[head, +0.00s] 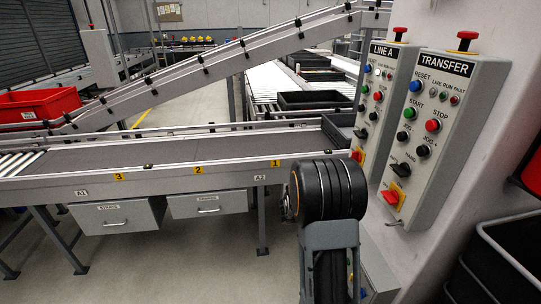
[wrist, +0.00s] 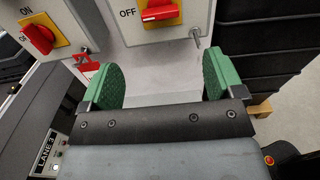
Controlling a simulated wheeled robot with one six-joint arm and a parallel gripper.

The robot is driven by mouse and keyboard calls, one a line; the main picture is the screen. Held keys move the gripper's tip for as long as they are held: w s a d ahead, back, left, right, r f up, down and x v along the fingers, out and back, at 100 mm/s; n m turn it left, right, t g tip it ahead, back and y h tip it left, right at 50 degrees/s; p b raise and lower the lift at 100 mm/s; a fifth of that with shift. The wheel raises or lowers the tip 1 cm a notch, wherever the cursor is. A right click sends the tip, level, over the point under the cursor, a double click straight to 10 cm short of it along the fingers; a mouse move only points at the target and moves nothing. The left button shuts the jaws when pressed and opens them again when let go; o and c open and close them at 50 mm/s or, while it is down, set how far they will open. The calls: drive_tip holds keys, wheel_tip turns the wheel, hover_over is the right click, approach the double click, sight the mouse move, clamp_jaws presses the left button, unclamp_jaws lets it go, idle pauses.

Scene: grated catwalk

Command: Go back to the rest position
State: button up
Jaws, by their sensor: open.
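My gripper (wrist: 161,78) is open and empty in the wrist view, its two green pads wide apart. Beyond it are the lower ends of two grey control boxes, with a red switch handle (wrist: 160,12) at the top and another red switch (wrist: 40,38) at upper left. In the head view my arm rises at lower centre right, in front of the conveyor's near edge. The gripper itself is hidden there. The TRANSFER panel (head: 447,120) and the LINE A panel (head: 391,72) are on the wall to the right of the arm.
The conveyor (head: 235,150) runs across the left and middle, with a dark crate (head: 341,130) at its right end. A red bin (head: 38,105) is at far left. Black crates (head: 500,262) stand at lower right. Open floor (head: 190,262) shows in front of the conveyor.

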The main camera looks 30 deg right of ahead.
drive_tip(key=s+a+f+m+y+p, duration=0.1)
drive_tip(key=s+a+f+m+y, duration=0.2)
drive_tip(key=a+m+y, duration=0.2)
drive_tip(key=s+a+f+m+y, duration=0.3)
drive_tip(key=a+m+y, duration=0.2)
drive_tip(key=a, duration=0.1)
drive_tip(key=a+r+m+t+y+p, duration=0.1)
drive_tip(key=a+r+t+y, duration=0.1)
drive_tip(key=a, duration=0.5)
drive_tip(key=a+r+m+t+y+p, duration=0.1)
drive_tip(key=a+r+m+t+y, duration=0.1)
drive_tip(key=a+r+t, duration=0.2)
drive_tip(key=w+a+r+m+t+y+p, duration=0.1)
drive_tip(key=a+r+t+y, duration=0.2)
drive_tip(key=a+r, duration=0.3)
drive_tip(key=a, duration=0.3)
drive_tip(key=shift+a+r+m+p, duration=0.2)
drive_tip(key=shift+a+m+p, duration=0.1)
drive_tip(key=shift+a, duration=0.05)
drive_tip(key=shift+w, duration=0.1)
drive_tip(key=shift+c, duration=0.5)
